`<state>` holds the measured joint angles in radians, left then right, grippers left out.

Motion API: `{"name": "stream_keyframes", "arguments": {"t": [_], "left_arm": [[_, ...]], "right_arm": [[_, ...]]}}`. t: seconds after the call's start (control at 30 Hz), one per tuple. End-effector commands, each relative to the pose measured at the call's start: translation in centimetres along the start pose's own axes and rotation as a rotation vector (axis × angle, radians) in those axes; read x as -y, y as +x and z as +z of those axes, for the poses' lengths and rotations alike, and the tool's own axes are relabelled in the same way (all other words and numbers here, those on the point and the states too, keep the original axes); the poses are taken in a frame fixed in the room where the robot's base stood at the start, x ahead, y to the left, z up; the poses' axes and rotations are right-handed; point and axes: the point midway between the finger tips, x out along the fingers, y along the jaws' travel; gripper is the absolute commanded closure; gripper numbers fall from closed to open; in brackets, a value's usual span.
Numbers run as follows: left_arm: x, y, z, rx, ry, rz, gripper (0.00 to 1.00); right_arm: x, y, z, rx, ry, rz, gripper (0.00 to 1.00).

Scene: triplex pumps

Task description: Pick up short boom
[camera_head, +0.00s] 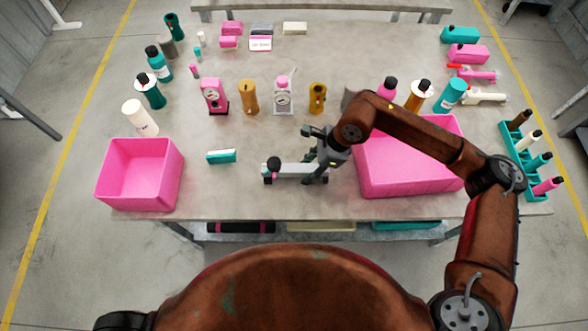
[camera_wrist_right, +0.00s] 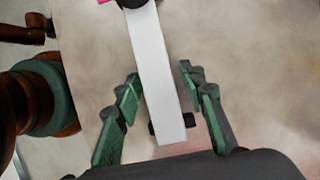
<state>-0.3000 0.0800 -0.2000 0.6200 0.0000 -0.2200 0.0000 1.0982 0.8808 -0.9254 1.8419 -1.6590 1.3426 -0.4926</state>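A short white bar (camera_head: 292,170), which looks like the short boom, lies on the table near its front edge. It has a dark knob and a pink piece at its left end and small black feet. My right gripper (camera_head: 312,157) is at the bar's right end, with its arm coming in from the right. In the right wrist view the white bar (camera_wrist_right: 157,75) runs between the two green-padded fingers of the gripper (camera_wrist_right: 161,73). The fingers are apart, with visible gaps on both sides of the bar. My left gripper is not in view.
A pink bin (camera_head: 140,175) stands at the left and a wide pink bin (camera_head: 410,178) close to the right of my gripper. A small teal box (camera_head: 221,156) lies left of the bar. A teal rack (camera_head: 527,160) stands far right.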

Motion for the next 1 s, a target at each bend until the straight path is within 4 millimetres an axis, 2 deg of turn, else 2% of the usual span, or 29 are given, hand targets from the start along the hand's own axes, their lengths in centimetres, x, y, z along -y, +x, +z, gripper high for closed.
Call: {"name": "stream_keyframes", "arguments": {"t": [0.07,0.5,0.87,1.0], "left_arm": [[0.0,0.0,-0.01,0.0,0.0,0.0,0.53],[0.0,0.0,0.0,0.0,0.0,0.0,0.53],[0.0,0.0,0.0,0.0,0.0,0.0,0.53],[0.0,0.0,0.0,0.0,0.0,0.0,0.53]], "right_arm": [[0.0,-0.02,0.0,0.0,0.0,0.0,0.7],[0.01,-0.04,0.0,0.0,0.0,0.0,1.0],[0.03,-0.12,0.08,0.002,-0.001,-0.001,1.0],[0.09,-0.96,0.45,0.002,-0.002,-0.002,1.0]]}}
